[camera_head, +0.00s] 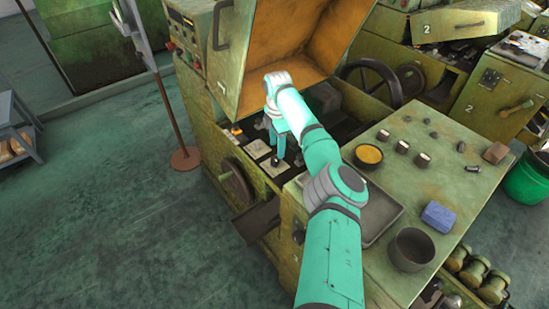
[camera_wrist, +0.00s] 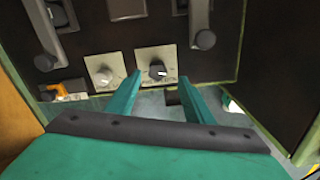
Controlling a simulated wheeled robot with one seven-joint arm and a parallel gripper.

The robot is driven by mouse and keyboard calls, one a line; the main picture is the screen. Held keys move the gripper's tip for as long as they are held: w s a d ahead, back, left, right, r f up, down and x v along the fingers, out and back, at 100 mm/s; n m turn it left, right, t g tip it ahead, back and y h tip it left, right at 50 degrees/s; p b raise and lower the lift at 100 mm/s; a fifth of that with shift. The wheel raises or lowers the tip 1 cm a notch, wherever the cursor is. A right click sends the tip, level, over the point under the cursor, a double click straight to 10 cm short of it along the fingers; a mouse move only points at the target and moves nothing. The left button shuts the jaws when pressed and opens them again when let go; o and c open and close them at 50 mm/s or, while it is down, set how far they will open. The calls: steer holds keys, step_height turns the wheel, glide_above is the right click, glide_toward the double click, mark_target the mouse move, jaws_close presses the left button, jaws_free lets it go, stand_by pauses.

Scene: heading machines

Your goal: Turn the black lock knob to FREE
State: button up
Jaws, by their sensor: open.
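The black lock knob (camera_wrist: 157,70) sits on a pale square plate (camera_wrist: 150,54) in the wrist view. In the head view the knob (camera_head: 275,161) shows small, just below my gripper. My gripper (camera_wrist: 160,77) is open, its two teal fingers pointing at the plate with the knob between their tips in the picture. I cannot tell how far the tips are from it, and no contact shows. My gripper also shows in the head view (camera_head: 279,147), reaching down into the open machine. The plate's lettering is too small to read.
A second pale plate with a light knob (camera_wrist: 103,77) lies left of the black one. Dark-handled levers (camera_wrist: 204,39) stand above. The raised hood (camera_head: 290,45) and handwheel (camera_head: 381,82) flank the opening. A bench top (camera_head: 450,185) holds a bowl, a blue block and small parts.

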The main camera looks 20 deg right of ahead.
mark_target(275, 158)
steer(key=f, duration=0.4)
steer(key=a+f, duration=0.1)
steer(key=f, duration=0.2)
steer(key=shift+w, duration=0.2)
steer(key=shift+c, duration=0.3)
steer(key=shift+d, duration=0.1)
steer(key=c, duration=1)
